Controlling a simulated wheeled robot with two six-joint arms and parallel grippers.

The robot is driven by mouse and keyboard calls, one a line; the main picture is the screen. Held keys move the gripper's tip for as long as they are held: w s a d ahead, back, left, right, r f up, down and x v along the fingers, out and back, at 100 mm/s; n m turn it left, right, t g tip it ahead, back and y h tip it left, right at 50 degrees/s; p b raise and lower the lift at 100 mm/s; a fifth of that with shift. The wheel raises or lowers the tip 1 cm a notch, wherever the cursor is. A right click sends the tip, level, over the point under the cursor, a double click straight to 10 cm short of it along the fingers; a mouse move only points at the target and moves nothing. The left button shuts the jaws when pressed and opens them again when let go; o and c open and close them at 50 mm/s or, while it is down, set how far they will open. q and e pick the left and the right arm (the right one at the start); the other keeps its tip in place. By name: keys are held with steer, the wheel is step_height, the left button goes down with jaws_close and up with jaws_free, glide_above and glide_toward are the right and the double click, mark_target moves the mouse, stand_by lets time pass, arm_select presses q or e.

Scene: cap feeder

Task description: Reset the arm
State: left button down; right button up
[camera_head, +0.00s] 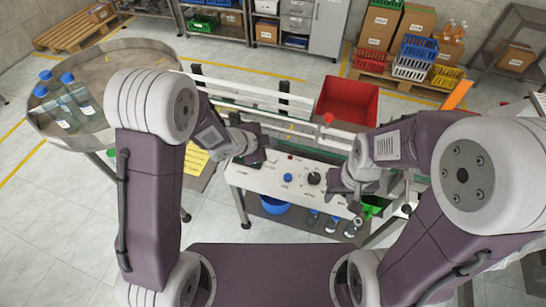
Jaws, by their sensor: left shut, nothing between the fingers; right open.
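My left arm comes in from the left, and its gripper (256,157) is shut and empty over the far left part of the white table (262,184). My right arm comes in from the right, and its gripper (354,205) is open near the table's right front edge. Nothing shows between its fingers. Both arms are bent, with the elbows high and close to the camera. A blue cap (288,177) and a dark round part (314,178) lie on the table between the two grippers, apart from both.
A round metal tray (40,121) with several blue-capped bottles (77,90) stands at left. A conveyor with white rails (240,85) runs behind the table. A red bin (347,101) stands behind it.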

stand_by(0.4)
arm_select(q)
steer(key=shift+w+a+r, duration=0.15)
steer(key=shift+w+a, duration=0.05)
steer(key=shift+a, duration=0.1)
steer(key=s+a+r+n+t+y+b, duration=0.1)
steer(key=a+r+n+y, duration=0.1)
steer(key=a+n, duration=0.3)
steer(key=a+r+n+t+y+b, duration=0.1)
steer(key=a+r+n+y, duration=0.15)
steer(key=a, duration=0.55)
steer(key=s+a+f+n+g, duration=0.1)
steer(key=s+f+n+g, duration=0.1)
steer(key=s+n, duration=0.3)
steer(key=s+a+f+n+g+y, duration=0.1)
steer(key=s+n+g, duration=0.4)
steer(key=s, duration=0.8)
step_height(320, 180, down, 2)
steer(key=shift+s+a+f+g, duration=0.25)
steer(key=shift+a+g, duration=0.05)
steer(key=shift+a, duration=0.4)
